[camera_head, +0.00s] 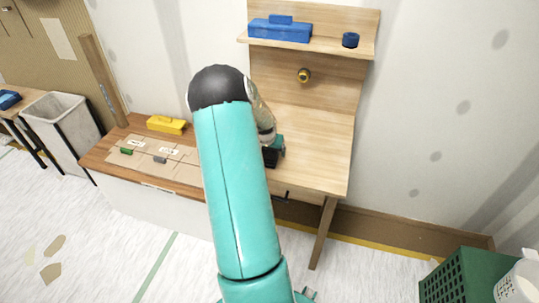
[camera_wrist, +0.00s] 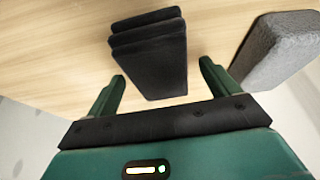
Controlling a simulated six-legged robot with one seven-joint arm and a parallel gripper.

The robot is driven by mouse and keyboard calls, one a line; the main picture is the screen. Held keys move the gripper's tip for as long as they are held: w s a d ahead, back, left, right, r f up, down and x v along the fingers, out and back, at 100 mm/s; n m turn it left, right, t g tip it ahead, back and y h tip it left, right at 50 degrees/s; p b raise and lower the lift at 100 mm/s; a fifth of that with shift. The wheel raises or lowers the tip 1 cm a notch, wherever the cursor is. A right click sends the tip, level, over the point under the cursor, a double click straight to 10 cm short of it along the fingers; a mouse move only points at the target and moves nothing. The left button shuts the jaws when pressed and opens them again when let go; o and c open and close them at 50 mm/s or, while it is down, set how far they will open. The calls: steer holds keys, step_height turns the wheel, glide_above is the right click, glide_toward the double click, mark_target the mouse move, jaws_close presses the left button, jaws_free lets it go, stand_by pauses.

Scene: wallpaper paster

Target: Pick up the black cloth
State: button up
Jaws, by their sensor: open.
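The black cloth (camera_wrist: 150,68) shows in the wrist view as a dark folded stack on the light wooden surface. My gripper (camera_wrist: 160,82) has two green fingers, spread apart. The near end of the cloth lies between the fingertips, with a gap to each finger. Whether the fingers are low enough to be beside it, I cannot tell. In the head view my arm covers most of the spot, and only part of my gripper (camera_head: 274,152) shows, at the wooden desk. The cloth is not clearly visible there.
A grey block (camera_wrist: 278,48) lies close to the right finger in the wrist view. In the head view the wooden desk (camera_head: 318,150) has a shelf with a blue box (camera_head: 280,31) and a blue roll (camera_head: 350,40). A yellow box (camera_head: 166,124) sits on the left bench.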

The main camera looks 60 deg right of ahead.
steer(key=shift+d+f, duration=0.25)
steer(key=shift+f, duration=0.35)
steer(key=shift+f, duration=0.2)
steer(key=c, duration=1.1)
